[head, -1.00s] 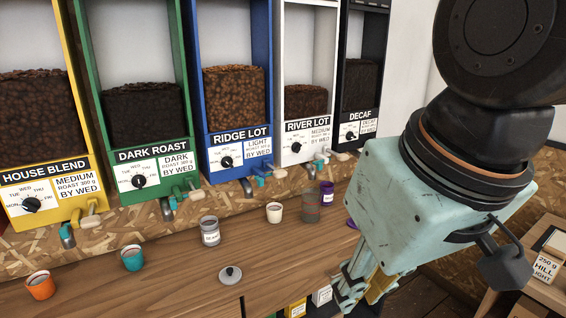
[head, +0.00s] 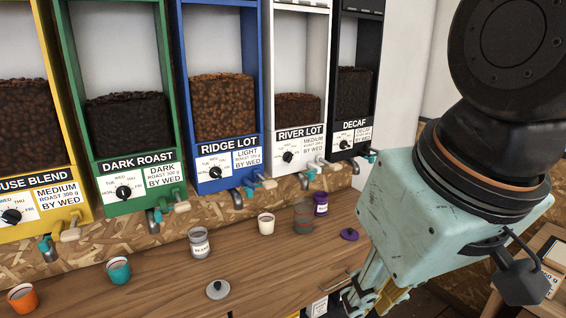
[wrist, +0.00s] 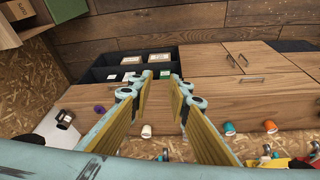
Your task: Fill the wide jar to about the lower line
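A clear grey-tinted jar (head: 303,217) stands on the wooden counter below the River Lot bin; it looks like the wide jar, but its lines are too small to make out. Left of it stands a grey labelled jar (head: 199,242), with a loose grey lid (head: 217,289) in front. A purple labelled jar (head: 320,203) stands behind it, with a purple lid (head: 349,234) to the right. My gripper (head: 362,300) is low at the right, in front of the counter and apart from the jars. In the wrist view my gripper (wrist: 155,92) is open, with nothing between its fingers.
Bean bins line the wall: House Blend (head: 35,200), Dark Roast (head: 138,175), Ridge Lot (head: 227,158), River Lot (head: 297,144) and Decaf (head: 350,135), with spouts over the counter. Cream (head: 266,224), teal (head: 118,270) and orange (head: 22,299) cups stand along it.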

